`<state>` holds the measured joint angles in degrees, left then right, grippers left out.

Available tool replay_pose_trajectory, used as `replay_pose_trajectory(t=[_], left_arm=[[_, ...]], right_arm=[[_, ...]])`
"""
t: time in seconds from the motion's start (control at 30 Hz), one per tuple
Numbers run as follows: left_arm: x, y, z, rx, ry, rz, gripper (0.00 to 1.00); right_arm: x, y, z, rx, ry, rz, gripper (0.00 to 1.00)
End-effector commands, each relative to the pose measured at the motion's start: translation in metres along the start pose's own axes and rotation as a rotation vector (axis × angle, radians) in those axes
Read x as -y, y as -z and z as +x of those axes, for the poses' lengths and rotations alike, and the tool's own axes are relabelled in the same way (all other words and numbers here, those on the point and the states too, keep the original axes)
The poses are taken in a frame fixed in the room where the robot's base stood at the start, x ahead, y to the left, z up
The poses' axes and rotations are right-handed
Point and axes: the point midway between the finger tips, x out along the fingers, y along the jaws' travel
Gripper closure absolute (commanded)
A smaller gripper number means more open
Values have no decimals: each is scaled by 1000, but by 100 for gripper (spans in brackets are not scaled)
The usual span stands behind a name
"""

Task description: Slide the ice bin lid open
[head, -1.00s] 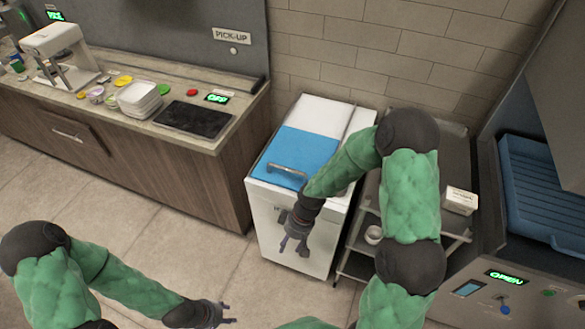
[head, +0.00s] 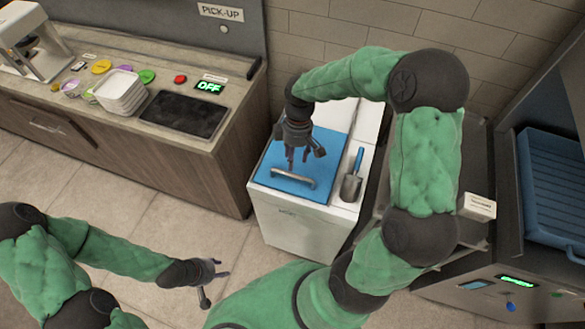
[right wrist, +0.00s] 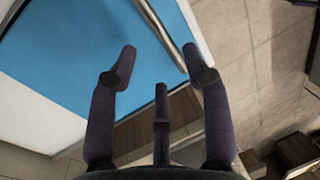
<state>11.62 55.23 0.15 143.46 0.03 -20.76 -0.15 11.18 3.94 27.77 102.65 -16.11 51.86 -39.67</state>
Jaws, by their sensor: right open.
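The white ice bin (head: 300,228) stands at the centre of the head view, with a blue lid (head: 337,150) on top. A silver bar handle (head: 293,179) lies near the lid's front edge. My right gripper (head: 304,162) is open, pointing down over the lid just behind the handle. In the right wrist view, its spread fingers (right wrist: 158,62) are empty, with the blue lid (right wrist: 75,50) below and the handle (right wrist: 165,30) close to the right finger. I cannot tell whether it touches. My left gripper (head: 212,280) is open and empty at the lower left, away from the bin.
A metal scoop with a blue handle (head: 352,180) lies on the bin's right side. A counter (head: 170,165) with white containers, a dark tray and coloured buttons stands at left. A metal cart and a machine with a blue tray (head: 555,190) stand at right.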

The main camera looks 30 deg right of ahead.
Motion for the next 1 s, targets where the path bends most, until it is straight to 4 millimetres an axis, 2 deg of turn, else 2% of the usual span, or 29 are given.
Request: replay_pose_trajectory(t=[0.03, 0.1, 0.3, 0.5, 0.77, 0.93, 1.0], left_arm=[[2, 0, 4, 0, 0, 0, 60], [2, 0, 7, 0, 0, 0, 60], [4, 1, 12, -1, 0, 0, 60], [5, 1, 14, -1, 0, 0, 60], [5, 1, 13, -1, 0, 0, 60], [5, 1, 13, -1, 0, 0, 60], [5, 1, 13, -1, 0, 0, 60]], right_arm=[[0, 0, 12, 2, 3, 0, 51], [0, 0, 24, 1, 2, 1, 51], [0, 0, 49, 1, 2, 0, 51], [0, 0, 57, -1, 0, 0, 51], [0, 0, 58, -1, 0, 1, 51], [0, 0, 58, -1, 0, 1, 99], [0, 0, 58, -1, 0, 1, 100]])
